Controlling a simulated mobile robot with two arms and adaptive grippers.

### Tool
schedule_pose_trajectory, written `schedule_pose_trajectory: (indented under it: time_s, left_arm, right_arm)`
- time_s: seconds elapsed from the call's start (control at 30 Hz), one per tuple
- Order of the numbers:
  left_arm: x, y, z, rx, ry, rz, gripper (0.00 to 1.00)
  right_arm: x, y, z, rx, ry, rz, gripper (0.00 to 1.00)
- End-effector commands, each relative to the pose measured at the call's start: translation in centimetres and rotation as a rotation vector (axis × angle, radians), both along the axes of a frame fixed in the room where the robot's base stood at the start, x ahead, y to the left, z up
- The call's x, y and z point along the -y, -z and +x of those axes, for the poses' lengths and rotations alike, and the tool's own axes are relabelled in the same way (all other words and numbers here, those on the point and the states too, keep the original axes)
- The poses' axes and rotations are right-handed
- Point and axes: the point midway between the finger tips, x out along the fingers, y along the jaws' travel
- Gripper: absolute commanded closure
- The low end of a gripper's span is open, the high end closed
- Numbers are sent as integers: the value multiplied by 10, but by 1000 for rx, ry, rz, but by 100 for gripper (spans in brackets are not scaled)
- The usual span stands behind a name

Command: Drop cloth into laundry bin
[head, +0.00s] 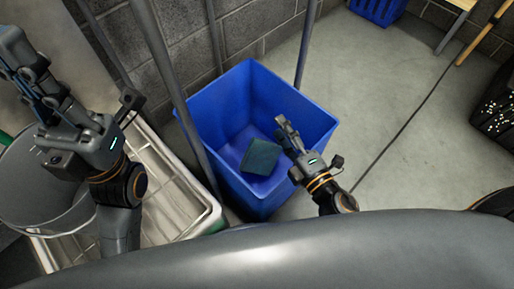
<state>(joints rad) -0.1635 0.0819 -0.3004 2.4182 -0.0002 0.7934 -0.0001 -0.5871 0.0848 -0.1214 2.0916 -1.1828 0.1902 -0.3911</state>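A dark green, roughly square cloth (260,157) shows inside the blue laundry bin (228,183), toward its near side. My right gripper (281,128) reaches over the bin's right part, with its fingers beside the cloth's upper right edge. They overlap in this view, so I cannot tell whether they are parted or whether they touch the cloth. I also cannot tell if the cloth rests on the bin's floor. My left gripper (22,65) is at the far left, away from the bin, and its finger opening is unclear.
Grey metal posts (172,92) stand close by the bin's left and back. A white tray-like cart (172,190) and a round grey container (30,190) are at left. A blue crate (378,10) lies at the back. The floor right of the bin is mostly clear, with a cable across it.

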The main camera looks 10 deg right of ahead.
Motion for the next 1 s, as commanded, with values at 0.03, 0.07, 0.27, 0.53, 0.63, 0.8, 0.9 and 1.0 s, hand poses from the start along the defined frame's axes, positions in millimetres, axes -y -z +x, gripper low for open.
schedule_pose_trajectory:
  time_s: [0.03, 0.07, 0.27, 0.53, 0.63, 0.8, 0.9, 1.0]
  left_arm:
    - [0, 0, 0, 0, 0, 0, 100]
    - [0, 0, 0, 0, 0, 0, 100]
    - [0, 0, 0, -1, 0, 0, 100]
    - [0, 0, 0, -1, 0, 0, 100]
    - [0, 0, 0, -1, 0, 0, 100]
    - [0, 0, 0, -1, 0, 0, 100]
    - [0, 0, 0, -1, 0, 0, 100]
    - [0, 0, 0, -1, 0, 0, 100]
  right_arm:
    - [0, 0, 0, 0, 0, 0, 52]
    - [0, 0, 0, 0, 0, 0, 52]
    - [2, 1, -6, -4, 1, 3, 52]
    - [18, 2, -53, -8, 4, 2, 52]
    - [25, 2, -73, -8, 3, 2, 52]
    - [33, 1, -100, -4, 1, 1, 52]
    - [36, 1, -109, -2, 1, 2, 52]
    - [38, 0, -113, -1, 1, 0, 52]
